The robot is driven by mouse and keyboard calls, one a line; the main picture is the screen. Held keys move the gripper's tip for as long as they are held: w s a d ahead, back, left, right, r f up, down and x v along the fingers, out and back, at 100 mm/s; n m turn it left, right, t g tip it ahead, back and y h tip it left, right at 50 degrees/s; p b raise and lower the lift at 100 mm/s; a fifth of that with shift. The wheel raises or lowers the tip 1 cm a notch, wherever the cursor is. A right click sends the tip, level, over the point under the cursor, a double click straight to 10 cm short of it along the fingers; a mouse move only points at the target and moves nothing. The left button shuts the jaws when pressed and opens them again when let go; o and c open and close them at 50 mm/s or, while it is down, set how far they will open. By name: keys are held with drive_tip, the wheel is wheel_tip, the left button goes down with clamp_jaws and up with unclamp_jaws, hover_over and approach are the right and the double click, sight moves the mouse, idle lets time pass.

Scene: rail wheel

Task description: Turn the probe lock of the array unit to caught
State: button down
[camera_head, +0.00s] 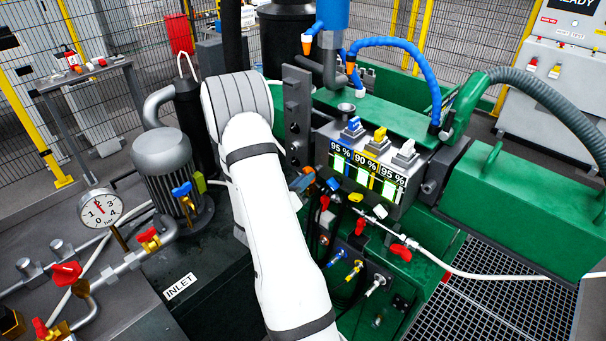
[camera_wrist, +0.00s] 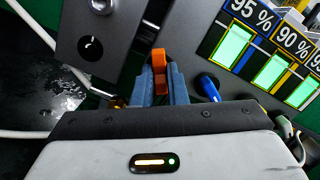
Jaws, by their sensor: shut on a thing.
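The array unit (camera_head: 372,160) stands right of my white arm, with three lit green gauges reading 95 %, 90 % and 95 %. In the wrist view the gauges (camera_wrist: 232,47) are at the upper right. My gripper (camera_wrist: 165,88) has its blue-grey fingers closed on an orange lever (camera_wrist: 159,62), which appears to be the probe lock. The lever points up in the wrist view, at the edge of a grey plate (camera_wrist: 120,60). In the head view my gripper (camera_head: 300,183) is small and partly behind my arm. No lock-position wording is readable.
Blue, yellow and white levers top the array unit. A blue handle (camera_wrist: 209,88) sits close right of my fingers. Below the unit are red-handled valves (camera_head: 404,249) and a white hose. A green beam (camera_head: 520,210) extends right.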

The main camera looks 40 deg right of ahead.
drive_tip(key=n+p, duration=0.2)
drive_tip(key=n, duration=0.1)
drive_tip(key=shift+s+p, duration=0.1)
drive_tip(key=shift+p, duration=0.2)
drive_tip(key=shift+t, duration=0.3)
drive_tip(key=n+y+p, duration=0.1)
drive_tip(key=n+p, duration=0.3)
drive_tip(key=n, duration=0.1)
drive_tip(key=shift+r, duration=0.1)
idle(0.4)
